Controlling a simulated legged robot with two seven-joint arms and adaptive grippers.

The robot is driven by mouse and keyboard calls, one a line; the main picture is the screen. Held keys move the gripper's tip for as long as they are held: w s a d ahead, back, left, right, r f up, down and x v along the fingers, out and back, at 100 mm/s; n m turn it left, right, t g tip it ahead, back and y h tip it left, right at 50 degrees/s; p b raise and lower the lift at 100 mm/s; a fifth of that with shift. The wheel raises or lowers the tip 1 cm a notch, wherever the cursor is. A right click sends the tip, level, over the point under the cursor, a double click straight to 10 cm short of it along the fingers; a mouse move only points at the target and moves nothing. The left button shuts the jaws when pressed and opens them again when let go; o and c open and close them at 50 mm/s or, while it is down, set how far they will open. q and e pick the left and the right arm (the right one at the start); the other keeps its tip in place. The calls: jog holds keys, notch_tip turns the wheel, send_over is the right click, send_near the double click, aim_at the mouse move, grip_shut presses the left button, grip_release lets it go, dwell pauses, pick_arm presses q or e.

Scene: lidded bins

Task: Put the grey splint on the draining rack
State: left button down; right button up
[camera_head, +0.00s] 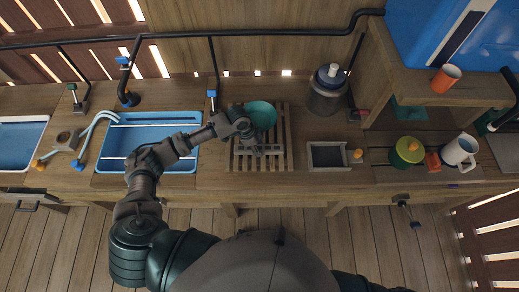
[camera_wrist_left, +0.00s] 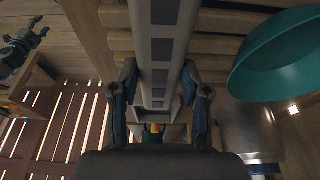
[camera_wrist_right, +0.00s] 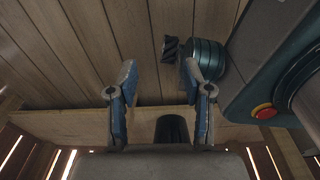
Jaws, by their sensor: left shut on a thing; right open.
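The grey splint (camera_wrist_left: 158,45) is a long pale grey bar with dark square patches along it in the left wrist view. My left gripper (camera_wrist_left: 159,78) is shut on it, one finger on each side. In the head view, my left gripper (camera_head: 255,143) is over the wooden slatted draining rack (camera_head: 283,152), and the splint is mostly hidden by the gripper and hard to make out. Whether the splint touches the slats I cannot tell. My right gripper (camera_wrist_right: 160,85) is open and empty, with floorboards beyond it in the right wrist view.
A teal bowl (camera_head: 262,112) stands on the back of the rack, close to my left gripper; it also shows in the left wrist view (camera_wrist_left: 280,60). A blue sink (camera_head: 150,131) lies left of the rack. A dark tray (camera_head: 327,156) and a lidded jar (camera_head: 327,92) are to the right.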

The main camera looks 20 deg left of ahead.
pick_arm(q)
jog(key=shift+w+f, duration=0.15)
jog(key=f, duration=0.3)
jog(key=shift+a, duration=0.2)
jog(key=shift+d+f, duration=0.1)
jog(key=shift+f, duration=0.1)
jog(key=shift+d, duration=0.1)
jog(key=c, duration=0.8)
grip_release()
jog(key=shift+d, duration=0.15)
jog(key=shift+o, duration=1.2)
jog(key=v, duration=1.1)
jog(key=shift+r, duration=0.1)
jog(key=shift+a+r, duration=0.35)
jog(key=shift+r, duration=0.1)
pick_arm(e)
jog(key=shift+s+a+r, duration=0.15)
jog(key=shift+a, duration=0.55)
